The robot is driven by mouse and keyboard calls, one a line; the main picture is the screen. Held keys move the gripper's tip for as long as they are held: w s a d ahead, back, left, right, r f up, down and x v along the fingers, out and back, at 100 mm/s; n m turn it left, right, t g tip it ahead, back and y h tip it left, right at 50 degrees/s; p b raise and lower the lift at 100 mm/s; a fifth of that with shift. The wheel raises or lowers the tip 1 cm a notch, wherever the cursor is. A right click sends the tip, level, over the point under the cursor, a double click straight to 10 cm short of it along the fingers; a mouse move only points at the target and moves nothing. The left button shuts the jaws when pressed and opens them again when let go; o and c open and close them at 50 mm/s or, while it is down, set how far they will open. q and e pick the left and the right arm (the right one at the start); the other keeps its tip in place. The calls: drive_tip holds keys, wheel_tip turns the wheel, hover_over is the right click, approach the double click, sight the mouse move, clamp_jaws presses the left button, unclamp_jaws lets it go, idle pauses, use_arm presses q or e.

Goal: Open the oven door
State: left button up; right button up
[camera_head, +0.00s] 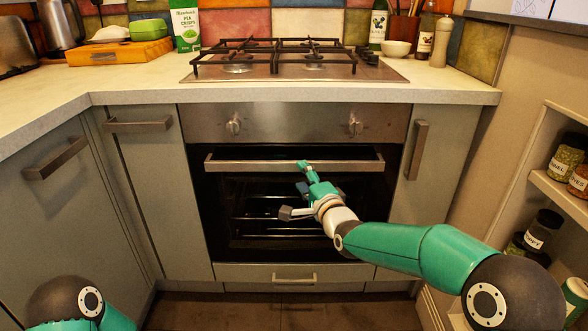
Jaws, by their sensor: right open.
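The oven (215,215) is built in under the counter, with a steel control panel (295,122) and two knobs. Its dark door has a long horizontal steel handle (250,164) near the top. Racks show behind the dark front. The door looks upright; I cannot tell whether it is slightly ajar. My right gripper (307,173) is open in front of the door, its fingertips at the middle of the handle. I cannot tell whether they touch it. My left gripper is out of view; only part of my left arm shows at the bottom left.
A gas hob (285,58) sits on the counter above the oven. A drawer (295,273) lies below the door. Cabinets with handles flank it (138,124). Shelves with spice jars (566,155) stand at the right, near my right arm. Floor (240,312) shows in front.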

sight(296, 168)
drive_tip(key=shift+x, duration=3.05)
drive_tip(key=shift+f, duration=0.1)
clamp_jaws()
